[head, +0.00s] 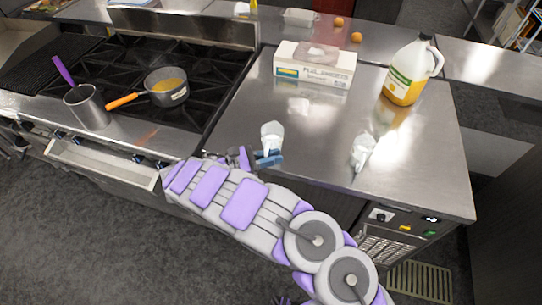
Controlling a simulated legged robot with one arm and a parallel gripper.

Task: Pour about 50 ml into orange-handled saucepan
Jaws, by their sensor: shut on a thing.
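The orange-handled saucepan (166,88) sits on the stove grate at the left, its handle pointing left toward the viewer. Yellow-orange liquid shows inside it. My gripper (256,157) is at the front left edge of the steel counter, to the right of the saucepan and well apart from it. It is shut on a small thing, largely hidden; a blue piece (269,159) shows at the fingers. A pale shape (271,134) appears just beyond them; I cannot tell if it is held. A jug (408,75) of orange-yellow liquid stands upright on the counter's right side.
A steel pot (87,106) with a purple handle sticking out stands at the stove's front left. A foil sheets box (314,65) lies at the counter's back. A second pale shape (363,149), perhaps a reflection, shows front right. The counter's middle looks clear.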

